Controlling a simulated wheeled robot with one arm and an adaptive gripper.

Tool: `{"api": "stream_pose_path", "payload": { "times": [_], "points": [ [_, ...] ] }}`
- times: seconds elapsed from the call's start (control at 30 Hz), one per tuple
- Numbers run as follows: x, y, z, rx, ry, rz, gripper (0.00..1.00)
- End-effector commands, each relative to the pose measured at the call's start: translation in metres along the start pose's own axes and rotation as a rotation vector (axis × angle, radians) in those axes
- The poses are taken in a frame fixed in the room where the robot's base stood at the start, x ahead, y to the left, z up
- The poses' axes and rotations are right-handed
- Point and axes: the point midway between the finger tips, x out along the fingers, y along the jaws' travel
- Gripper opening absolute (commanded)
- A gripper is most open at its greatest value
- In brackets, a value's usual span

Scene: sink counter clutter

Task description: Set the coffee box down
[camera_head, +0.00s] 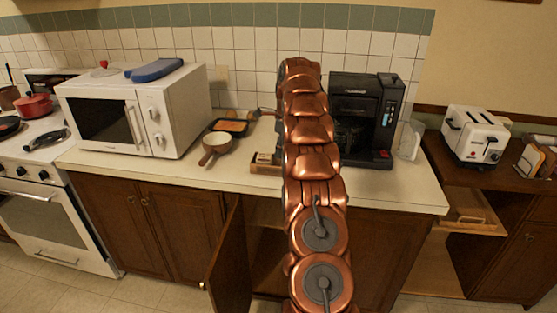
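My copper arm rises through the middle of the head view and hides part of the counter. My gripper does not show; the far end of the arm hides it or it is out of sight. I cannot make out a coffee box in this view. A small brown wooden item (265,160) sits on the counter just left of my arm, partly hidden, and I cannot tell what it is. Whether my gripper holds anything cannot be seen.
A white microwave (140,112) with a blue item (155,70) on top stands left. A pan (216,142) and a dark tray (230,127) lie beside it. A black coffee maker (365,120) and white toaster (475,135) stand right. A cabinet door (228,265) hangs open below.

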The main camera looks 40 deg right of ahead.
Motion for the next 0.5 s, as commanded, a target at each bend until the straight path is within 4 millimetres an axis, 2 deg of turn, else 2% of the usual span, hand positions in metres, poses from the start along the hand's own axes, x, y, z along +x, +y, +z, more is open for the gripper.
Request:
{"api": "stream_pose_path", "payload": {
  "times": [0.23, 0.5],
  "points": [
    [-0.023, -0.001, 0.0, 0.001, -0.001, -0.007, 0.31],
    [-0.036, -0.001, 0.001, 0.0, 0.0, -0.004, 0.31]
  ]
}}
